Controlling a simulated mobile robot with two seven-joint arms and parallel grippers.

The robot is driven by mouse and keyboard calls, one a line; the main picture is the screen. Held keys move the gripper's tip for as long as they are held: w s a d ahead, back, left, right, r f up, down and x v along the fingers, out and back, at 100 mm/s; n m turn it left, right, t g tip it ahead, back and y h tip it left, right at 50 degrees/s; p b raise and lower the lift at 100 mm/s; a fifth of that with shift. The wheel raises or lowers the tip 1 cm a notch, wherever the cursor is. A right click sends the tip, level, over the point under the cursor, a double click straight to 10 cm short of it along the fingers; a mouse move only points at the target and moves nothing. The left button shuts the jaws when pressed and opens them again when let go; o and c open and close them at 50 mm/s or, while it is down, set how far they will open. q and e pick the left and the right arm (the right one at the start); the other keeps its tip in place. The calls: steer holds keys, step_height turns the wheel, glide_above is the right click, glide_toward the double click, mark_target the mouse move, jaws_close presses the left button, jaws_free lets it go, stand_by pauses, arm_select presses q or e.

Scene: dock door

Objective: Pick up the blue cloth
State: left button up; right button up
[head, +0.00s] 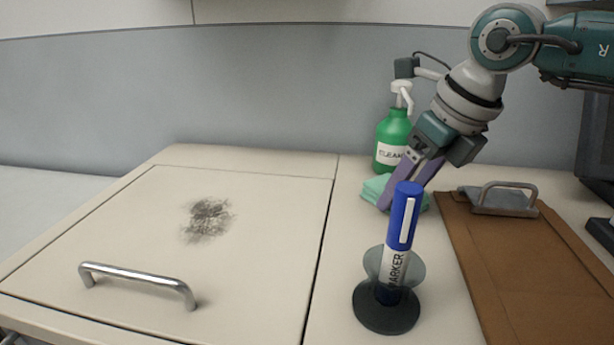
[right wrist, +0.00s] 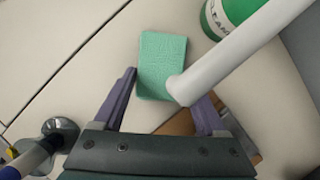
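The only cloth-like thing is a mint-green folded cloth or sponge (head: 375,188), not clearly blue. It lies on the counter beside the green cleaner bottle, partly hidden by my right gripper. In the right wrist view the green cloth (right wrist: 160,58) lies flat just beyond the fingertips. My right gripper (head: 402,188) points down over it with purple fingers. In the right wrist view its fingers (right wrist: 168,86) are spread apart with nothing held between them. The bottle's white nozzle overlaps a cloth corner and the right finger there. My left gripper is out of view.
The green spray bottle (head: 393,134) stands close behind the gripper. A blue-capped marker (head: 403,215) stands upright in a dark holder (head: 386,312) in front. A brown clipboard (head: 500,260) lies right. A smudged panel (head: 120,225) with a metal handle (head: 135,278) is left.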

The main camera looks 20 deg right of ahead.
steer(key=c, duration=1)
step_height(320, 180, up, 4)
steer(key=p, duration=0.3)
steer(key=shift+f, duration=0.15)
steer(key=shift+s+d+p, duration=0.15)
steer(key=shift+s+p, duration=0.15)
steer(key=s, duration=0.2)
steer(key=s+d+p, duration=0.1)
steer(key=s, duration=0.1)
steer(key=s+p, duration=0.1)
steer(key=s, duration=0.1)
steer(key=shift+s+d, duration=0.25)
steer(key=s, duration=0.3)
steer(key=s+d, duration=0.1)
steer(key=s, duration=0.2)
steer(key=s+d, duration=0.1)
steer(key=s, duration=0.2)
steer(key=shift+f+p, duration=0.15)
steer(key=shift+p, duration=0.2)
steer(key=shift+s+d, duration=0.15)
steer(key=shift+s, duration=0.55)
